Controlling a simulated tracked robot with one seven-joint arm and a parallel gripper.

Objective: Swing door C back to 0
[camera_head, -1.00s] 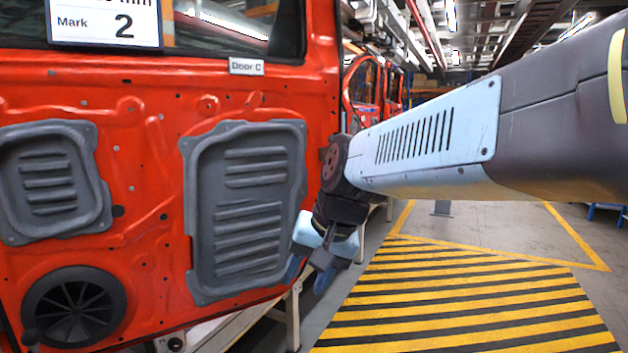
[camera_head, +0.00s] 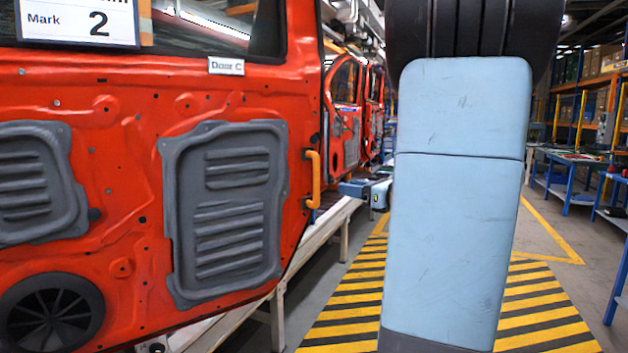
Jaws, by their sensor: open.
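Door C (camera_head: 120,200) is a large red door panel filling the left of the view, with a small "Door C" label (camera_head: 226,66) below its window. A card reading "Mark 2" (camera_head: 78,22) sits at the window, its upper part cut off. An orange upright handle (camera_head: 313,180) is on the door's right edge. My gripper (camera_head: 350,188) is open, just right of the handle and apart from it in the picture. Its jaws point left, toward the handle. My light-blue arm link hides the rest of the wrist. I cannot tell the gap in depth.
More red doors (camera_head: 346,120) stand behind door C along a pale rail (camera_head: 330,222). A yellow-and-black striped floor (camera_head: 345,305) lies below my arm. Blue workbenches (camera_head: 572,172) and shelving stand at the right. My arm blocks the centre right.

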